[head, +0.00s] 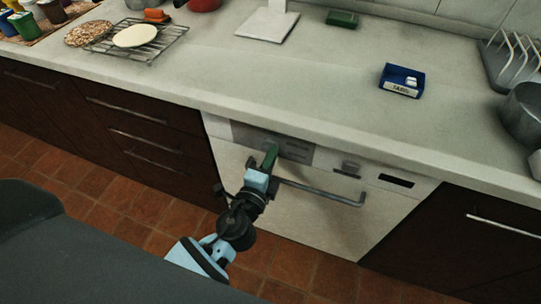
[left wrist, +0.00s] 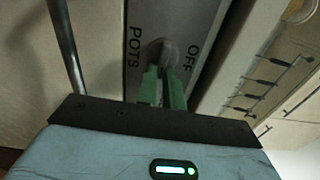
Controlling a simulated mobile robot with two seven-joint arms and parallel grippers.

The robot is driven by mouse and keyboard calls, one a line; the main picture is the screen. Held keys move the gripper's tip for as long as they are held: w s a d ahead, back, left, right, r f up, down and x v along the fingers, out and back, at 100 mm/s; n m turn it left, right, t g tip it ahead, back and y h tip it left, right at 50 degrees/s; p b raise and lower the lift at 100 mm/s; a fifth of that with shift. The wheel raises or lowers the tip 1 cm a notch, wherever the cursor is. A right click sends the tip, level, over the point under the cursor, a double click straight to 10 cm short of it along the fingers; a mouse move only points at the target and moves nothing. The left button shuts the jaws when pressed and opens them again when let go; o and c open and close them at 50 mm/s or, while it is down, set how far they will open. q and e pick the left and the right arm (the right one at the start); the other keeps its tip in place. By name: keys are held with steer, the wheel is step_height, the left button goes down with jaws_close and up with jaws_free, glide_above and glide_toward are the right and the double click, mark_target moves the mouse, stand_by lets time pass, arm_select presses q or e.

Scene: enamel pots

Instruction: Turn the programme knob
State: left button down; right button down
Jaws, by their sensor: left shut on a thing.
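The programme knob (left wrist: 170,50) is a rounded grey knob on a grey panel strip in the left wrist view, between the words POTS and OFF. The knob is partly covered by the fingers. My left gripper (left wrist: 164,75) has green fingers shut on the knob. In the head view my left gripper (head: 271,154) reaches up to the control panel of the white dishwasher (head: 320,222), and the knob is hidden there. My right gripper does not show.
A bar handle (head: 330,194) crosses the dishwasher front just beside my gripper. The worktop (head: 300,75) above holds a blue TABS box (head: 402,81), a wire rack (head: 150,48) and a grey pot (head: 523,112). Dark drawers flank the dishwasher. The tiled floor in front is clear.

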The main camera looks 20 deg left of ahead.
arm_select(q)
steer(key=m, duration=0.5)
steer(key=shift+a+f, duration=0.1)
steer(key=shift+f, duration=0.2)
steer(key=shift+m+p, duration=0.3)
steer(key=c, duration=1.5)
jaws_free()
steer(key=s+b, duration=0.1)
steer(key=s, duration=0.6)
steer(key=shift+s+a, duration=0.15)
steer(key=shift+s, duration=0.25)
